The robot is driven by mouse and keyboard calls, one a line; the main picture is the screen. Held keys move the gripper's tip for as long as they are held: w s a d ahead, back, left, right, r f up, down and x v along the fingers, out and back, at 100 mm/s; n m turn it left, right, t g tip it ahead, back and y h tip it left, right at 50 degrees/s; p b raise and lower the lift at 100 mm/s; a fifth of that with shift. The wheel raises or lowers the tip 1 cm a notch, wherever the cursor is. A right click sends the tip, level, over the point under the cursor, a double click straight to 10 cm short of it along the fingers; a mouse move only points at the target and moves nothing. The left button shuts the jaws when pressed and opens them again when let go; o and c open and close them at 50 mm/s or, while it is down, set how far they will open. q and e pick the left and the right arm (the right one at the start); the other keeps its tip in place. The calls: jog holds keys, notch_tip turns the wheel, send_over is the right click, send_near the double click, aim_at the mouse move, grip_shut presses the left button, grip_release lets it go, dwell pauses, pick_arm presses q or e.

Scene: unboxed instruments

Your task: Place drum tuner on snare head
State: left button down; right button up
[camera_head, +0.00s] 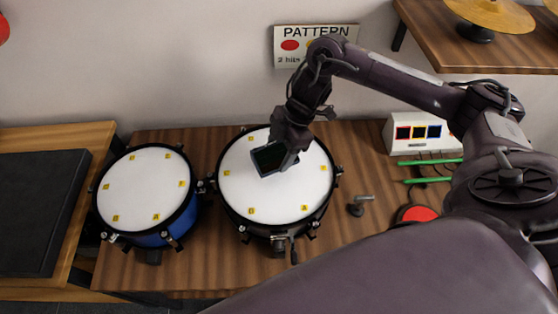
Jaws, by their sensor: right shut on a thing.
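The snare drum (240,190) stands in the middle of the wooden table, its white head facing up with small yellow lettered tags around the edge. My right gripper (288,150) is above the upper middle of this head, pointing down. It is shut on the drum tuner (270,158), a small dark box with a dark screen. The tuner appears tilted, and I cannot tell whether it touches the head. The gripper's fingers are mostly hidden. My left gripper is not in view.
A blue drum (145,190) stands close to the left. A drum key (360,205), a red pad (417,214), green sticks (430,162) and a white box with coloured squares (415,133) lie right. A pattern sign (290,58) hangs behind; a cymbal shelf is upper right.

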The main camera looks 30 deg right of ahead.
aim_at(279, 162)
notch_tip(279, 162, down, 4)
jog(key=shift+f, duration=0.1)
jog(key=shift+f, duration=0.15)
jog(key=o, duration=1)
jog(key=shift+o, duration=0.2)
